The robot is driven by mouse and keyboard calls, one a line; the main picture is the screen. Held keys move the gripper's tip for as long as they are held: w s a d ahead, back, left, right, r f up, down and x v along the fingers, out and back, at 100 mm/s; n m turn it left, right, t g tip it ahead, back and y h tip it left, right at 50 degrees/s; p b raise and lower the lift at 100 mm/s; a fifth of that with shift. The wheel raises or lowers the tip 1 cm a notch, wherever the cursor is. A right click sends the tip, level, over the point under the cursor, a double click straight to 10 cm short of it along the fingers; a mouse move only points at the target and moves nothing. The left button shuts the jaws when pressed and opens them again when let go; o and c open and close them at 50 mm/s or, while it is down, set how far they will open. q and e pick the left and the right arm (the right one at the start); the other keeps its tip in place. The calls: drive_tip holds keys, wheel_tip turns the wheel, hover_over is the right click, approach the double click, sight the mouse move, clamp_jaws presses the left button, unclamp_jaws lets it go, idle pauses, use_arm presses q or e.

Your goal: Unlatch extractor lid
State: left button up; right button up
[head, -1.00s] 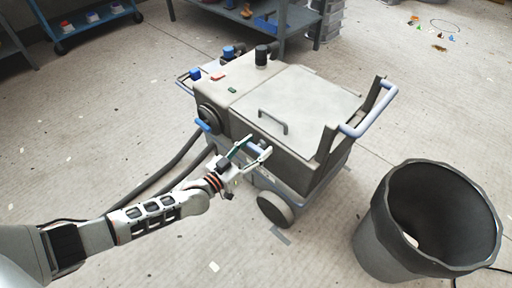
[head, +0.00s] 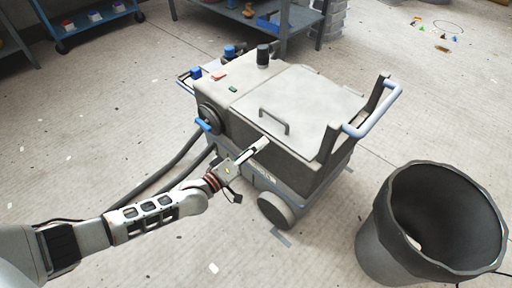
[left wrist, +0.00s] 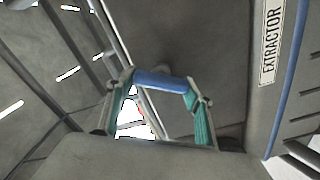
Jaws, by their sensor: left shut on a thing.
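The grey extractor (head: 225,120) stands on its wheeled cart, with its "EXTRACTOR" label (left wrist: 271,40) upright along the right in the left wrist view. Its pale lid (head: 325,108) lies flat and looks closed, with a grey handle (head: 273,121) on top. My left gripper (head: 260,146) is at the extractor's near side, just below the lid edge. In the left wrist view its teal-padded fingers (left wrist: 160,92) are shut on a blue bar, the latch (left wrist: 160,80). In the head view the gripper hides the latch. My right gripper is not in view.
A dark bin (head: 432,225) stands on the floor at the right. A blue push handle (head: 372,112) rises at the cart's right end. Hoses (head: 175,165) run from the extractor's left side. A shelf bench (head: 280,25) stands behind. The floor in front is mostly clear.

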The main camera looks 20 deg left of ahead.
use_arm(q)
drive_tip(key=n, duration=0.2)
drive_tip(key=shift+f+n, duration=0.25)
drive_tip(key=shift+n, duration=0.15)
drive_tip(key=shift+n+b, duration=0.45)
drive_tip(key=shift+n, duration=1.15)
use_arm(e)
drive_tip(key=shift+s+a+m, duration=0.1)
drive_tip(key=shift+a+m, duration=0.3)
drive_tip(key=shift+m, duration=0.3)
use_arm(q)
drive_tip(key=o, duration=1.1)
drive_tip(key=shift+s, duration=0.15)
drive_tip(key=v, duration=1.1)
drive_tip(key=shift+s+a+r, duration=0.1)
drive_tip(key=shift+s+a, duration=0.05)
drive_tip(key=shift+s, duration=0.25)
